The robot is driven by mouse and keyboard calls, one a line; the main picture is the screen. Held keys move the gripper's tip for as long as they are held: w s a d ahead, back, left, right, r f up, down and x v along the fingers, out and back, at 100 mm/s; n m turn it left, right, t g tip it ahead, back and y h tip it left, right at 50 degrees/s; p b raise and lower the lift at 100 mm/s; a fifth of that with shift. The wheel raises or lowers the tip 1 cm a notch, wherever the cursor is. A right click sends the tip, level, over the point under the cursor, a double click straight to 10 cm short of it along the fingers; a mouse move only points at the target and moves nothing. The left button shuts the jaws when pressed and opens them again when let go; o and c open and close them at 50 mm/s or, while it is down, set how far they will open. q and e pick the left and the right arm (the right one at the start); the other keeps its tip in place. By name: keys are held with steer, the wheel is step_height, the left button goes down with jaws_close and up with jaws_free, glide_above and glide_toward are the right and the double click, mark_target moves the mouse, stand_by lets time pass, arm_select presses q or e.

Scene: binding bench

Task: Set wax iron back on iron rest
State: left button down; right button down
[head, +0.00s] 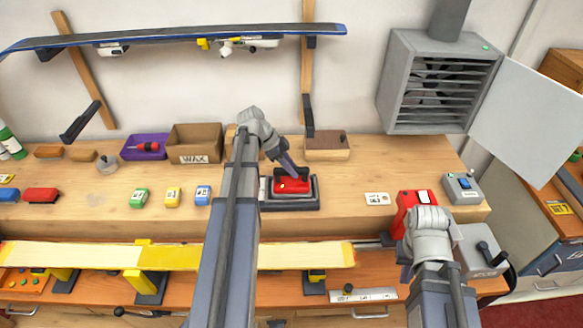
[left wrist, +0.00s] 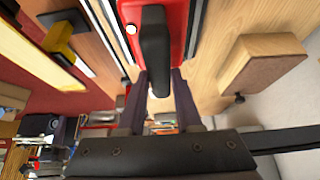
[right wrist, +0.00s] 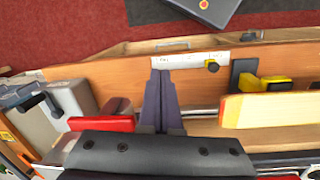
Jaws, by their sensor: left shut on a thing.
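The wax iron (head: 292,187) has a red body and a black handle. In the head view it is over the dark grey iron rest (head: 310,206); I cannot tell whether it touches the rest. My left gripper (head: 304,172) is shut on the iron's handle. In the left wrist view the fingers (left wrist: 160,90) meet the black handle above the red iron (left wrist: 178,30). My right gripper shows in the right wrist view (right wrist: 163,75) with its fingers together and empty, above the front bench edge. In the head view its fingers are hidden behind my arm.
Left of the rest are small green, yellow and blue wax blocks (head: 172,197). A cardboard WAX box (head: 195,143), a purple tray (head: 145,147) and a wooden block (head: 327,147) stand behind. A ski (head: 120,256) lies along the front. A red box (head: 408,200) stands at right.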

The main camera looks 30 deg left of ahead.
arm_select(q)
steer(key=c, duration=0.5)
jaws_free()
steer(key=shift+f, duration=0.1)
steer(key=p+v, duration=0.6)
steer(key=shift+r, duration=0.4)
steer(key=shift+s+a+r+p, duration=0.3)
steer(key=shift+a+r+p, duration=0.1)
steer(key=shift+r, duration=0.05)
steer(key=shift+f, duration=0.1)
